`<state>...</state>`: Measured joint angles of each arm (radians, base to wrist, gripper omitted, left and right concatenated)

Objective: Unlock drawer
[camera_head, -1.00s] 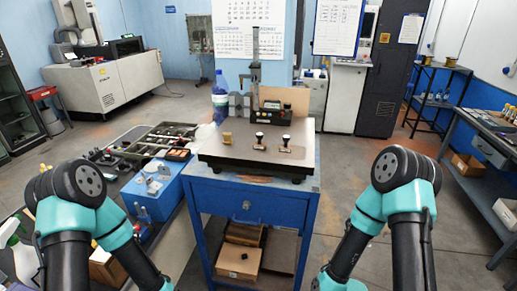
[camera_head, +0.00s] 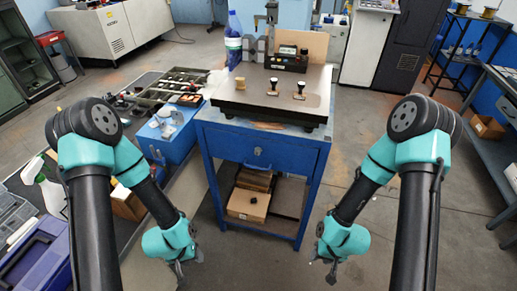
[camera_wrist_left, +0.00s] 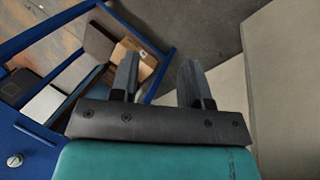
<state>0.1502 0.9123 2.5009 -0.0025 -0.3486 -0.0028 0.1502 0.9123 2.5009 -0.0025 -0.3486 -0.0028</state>
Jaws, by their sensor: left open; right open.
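The blue drawer (camera_head: 250,149) is closed in the blue table below the dark slab. A small round silver lock (camera_head: 257,151) sits at the middle of its front; a round metal piece (camera_wrist_left: 15,160) on blue metal shows at the lower left in the left wrist view. My left gripper (camera_head: 180,274) is low, in front and left of the table, its fingers pointing down. In the left wrist view its two fingers (camera_wrist_left: 158,78) are apart with nothing between them. My right gripper (camera_head: 328,268) is low, right of the table's front, open and empty. Neither gripper touches the drawer.
The dark slab (camera_head: 230,99) on the table carries stamp-like pieces (camera_head: 299,90) and a gauge stand (camera_head: 288,60). Cardboard boxes (camera_head: 247,205) lie on the lower shelf. A blue box (camera_head: 168,135) stands left of the table. The floor in front is clear.

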